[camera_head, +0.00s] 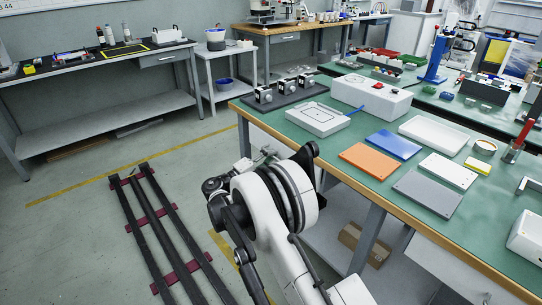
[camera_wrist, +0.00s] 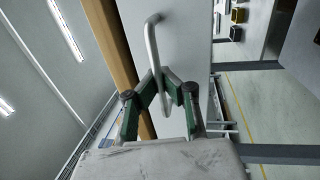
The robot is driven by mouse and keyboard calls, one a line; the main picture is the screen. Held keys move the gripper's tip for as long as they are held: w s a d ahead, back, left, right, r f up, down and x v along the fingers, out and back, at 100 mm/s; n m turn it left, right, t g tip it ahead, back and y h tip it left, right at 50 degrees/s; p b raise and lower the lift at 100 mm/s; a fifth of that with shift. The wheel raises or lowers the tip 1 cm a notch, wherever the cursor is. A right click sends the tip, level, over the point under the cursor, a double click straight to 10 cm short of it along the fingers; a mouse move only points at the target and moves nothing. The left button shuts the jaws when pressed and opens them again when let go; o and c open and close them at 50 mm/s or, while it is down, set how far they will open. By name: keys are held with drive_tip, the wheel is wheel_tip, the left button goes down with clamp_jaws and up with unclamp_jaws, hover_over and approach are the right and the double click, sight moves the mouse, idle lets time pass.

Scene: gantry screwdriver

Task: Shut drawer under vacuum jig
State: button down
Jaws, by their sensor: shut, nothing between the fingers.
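A white box with a dark outlined top and a blue tube at its side, seemingly the vacuum jig (camera_head: 318,118), sits near the left corner of the green bench. In the wrist view a plain grey drawer front (camera_wrist: 190,42) carries a bent metal bar handle (camera_wrist: 152,45). My gripper (camera_wrist: 169,82) is shut, with its green-sided fingertips close to the handle; nothing is gripped, and I cannot tell whether they touch it. In the head view my arm hides the drawer, so how far it stands out cannot be told.
The bench's wooden edge (camera_wrist: 111,35) runs beside the drawer front. A bench leg (camera_head: 367,238) and a lower shelf with a cardboard box (camera_head: 364,244) are right of my arm. Free floor (camera_head: 75,235) lies left, around my dark rails.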

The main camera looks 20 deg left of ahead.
drive_tip(key=c, duration=2.4)
unclamp_jaws()
drive_tip(key=shift+w+d, duration=0.35)
drive_tip(key=shift+w, duration=0.2)
drive_tip(key=shift+c, duration=0.2)
drive_tip(key=o, duration=0.6)
drive_tip(key=v, duration=1.2)
drive_tip(key=shift+r, duration=0.1)
